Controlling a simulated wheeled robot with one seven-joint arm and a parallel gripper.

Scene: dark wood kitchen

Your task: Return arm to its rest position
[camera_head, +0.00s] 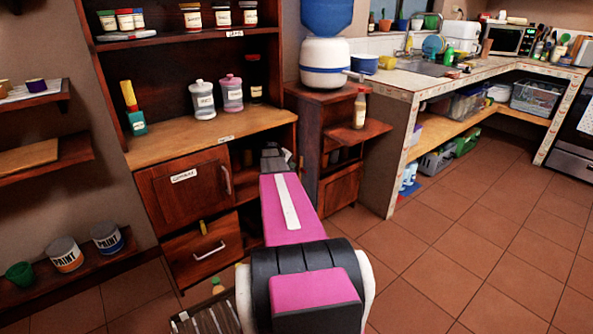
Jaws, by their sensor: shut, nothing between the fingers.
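My pink arm reaches forward from the bottom middle of the head view, with a black joint near me and a pale strip along its top. My gripper (278,158) is the small dark grey shape at the arm's far end, partly hidden by the pink link. It is shut, with nothing seen in it. It appears in front of the gap between the wooden cabinet (190,190) and the small stand (340,185). Whether it touches either cannot be told.
The cabinet's lower drawer (205,250) is just left of my arm. A bottle (360,108) stands on the stand's side shelf. Paint cans (66,254) sit on a low shelf at left. The counter (400,80) runs along the right. Tiled floor (470,240) at right is clear.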

